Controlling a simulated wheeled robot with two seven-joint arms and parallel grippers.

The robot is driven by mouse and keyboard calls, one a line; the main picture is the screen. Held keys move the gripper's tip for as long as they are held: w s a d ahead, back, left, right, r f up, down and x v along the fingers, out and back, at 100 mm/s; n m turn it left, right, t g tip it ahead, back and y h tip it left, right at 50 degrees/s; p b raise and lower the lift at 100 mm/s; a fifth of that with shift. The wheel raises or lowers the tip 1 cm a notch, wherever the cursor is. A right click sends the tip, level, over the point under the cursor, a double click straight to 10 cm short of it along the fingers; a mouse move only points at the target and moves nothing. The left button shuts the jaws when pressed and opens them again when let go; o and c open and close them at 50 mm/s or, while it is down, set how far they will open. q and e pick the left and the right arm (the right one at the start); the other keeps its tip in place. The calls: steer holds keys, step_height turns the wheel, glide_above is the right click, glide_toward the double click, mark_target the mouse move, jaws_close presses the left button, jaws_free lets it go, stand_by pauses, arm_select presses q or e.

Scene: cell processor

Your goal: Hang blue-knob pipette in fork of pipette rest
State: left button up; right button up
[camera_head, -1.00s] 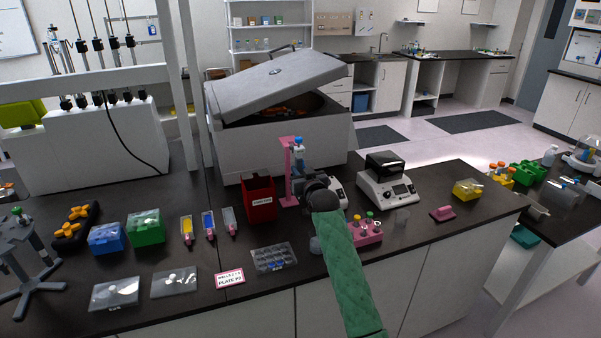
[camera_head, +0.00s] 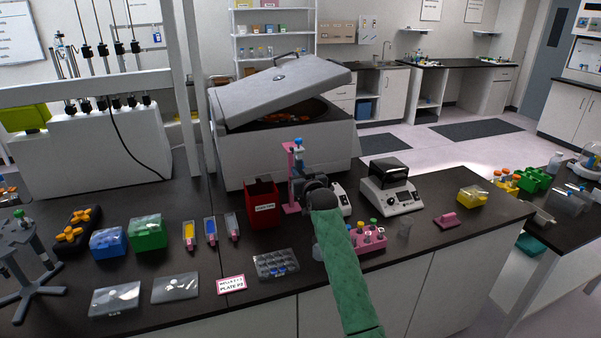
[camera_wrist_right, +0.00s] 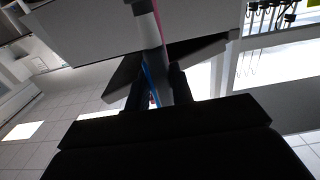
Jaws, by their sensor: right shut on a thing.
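The blue-knob pipette (camera_head: 298,146) stands roughly upright beside the pink pipette rest (camera_head: 290,178) in the head view. My right gripper (camera_head: 301,183) is at the pipette's body, shut on it; my own wrist hides part of it. In the right wrist view the grey pipette body (camera_wrist_right: 152,62) runs between the two dark fingers (camera_wrist_right: 158,90). A strip of the pink rest (camera_wrist_right: 160,20) shows close beside the pipette. I cannot tell whether the pipette is inside the fork or just in front of it. My left gripper is not in view.
A red bin (camera_head: 262,203) stands just left of the rest, and a white centrifuge (camera_head: 290,150) with raised lid stands behind. A pink tube rack (camera_head: 370,240) and a small white device (camera_head: 390,187) are to the right. A clear tube box (camera_head: 275,264) lies in front.

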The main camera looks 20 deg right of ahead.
stand_by(0.3)
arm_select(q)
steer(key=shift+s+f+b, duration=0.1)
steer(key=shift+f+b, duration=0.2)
arm_select(e)
steer(key=shift+w, duration=1.6)
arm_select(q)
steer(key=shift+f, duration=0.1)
arm_select(e)
steer(key=shift+w, duration=0.65)
steer(key=shift+f, duration=0.25)
steer(key=o, duration=0.7)
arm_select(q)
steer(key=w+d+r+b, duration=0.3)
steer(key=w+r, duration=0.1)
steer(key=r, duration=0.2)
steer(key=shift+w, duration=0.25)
arm_select(e)
steer(key=shift+s, duration=3.95)
